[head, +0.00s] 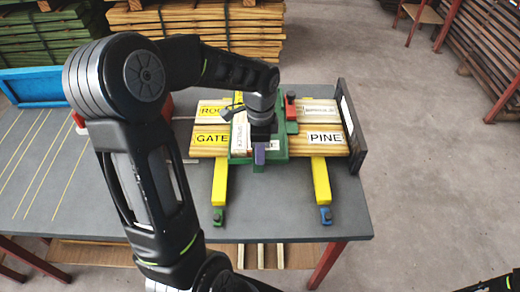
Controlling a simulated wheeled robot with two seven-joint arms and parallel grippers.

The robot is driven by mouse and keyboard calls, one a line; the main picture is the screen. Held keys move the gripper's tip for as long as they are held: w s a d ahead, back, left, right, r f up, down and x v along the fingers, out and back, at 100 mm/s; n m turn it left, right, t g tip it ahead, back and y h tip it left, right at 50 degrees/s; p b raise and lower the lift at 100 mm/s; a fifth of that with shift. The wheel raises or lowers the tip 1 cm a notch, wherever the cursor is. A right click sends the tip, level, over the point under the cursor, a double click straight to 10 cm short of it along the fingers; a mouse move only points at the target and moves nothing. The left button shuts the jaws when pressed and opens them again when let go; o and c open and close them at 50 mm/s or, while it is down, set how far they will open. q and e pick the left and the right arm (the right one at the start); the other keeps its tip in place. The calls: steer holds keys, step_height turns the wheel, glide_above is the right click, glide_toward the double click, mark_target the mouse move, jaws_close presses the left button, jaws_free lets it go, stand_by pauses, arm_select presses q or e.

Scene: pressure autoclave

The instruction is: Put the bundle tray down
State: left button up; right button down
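The green bundle tray (279,153) is in the middle of the grey table in the head view, among labelled wooden boards. White-labelled pieces lie in it, and a purple part shows at its front edge. My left gripper (261,138) points down at the tray's middle, and the wrist hides much of it. I cannot tell whether its fingers are closed on the tray, or whether the tray touches the boards below. My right gripper is out of view; only a dark bit of my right arm shows at the bottom right corner.
Boards marked GATE (208,139) and PINE (325,139) flank the tray, above two yellow bars (219,182). A dark upright plate (352,128) stands at the right. A red part (291,113) rises behind the tray. A blue bin (30,87) is far left. The table's left front is clear.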

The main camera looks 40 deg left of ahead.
arm_select(q)
steer(key=o, duration=0.5)
steer(key=shift+c, duration=0.2)
step_height(320, 180, up, 12)
steer(key=shift+r+b, duration=0.15)
steer(key=shift+b, duration=0.15)
stand_by(0.8)
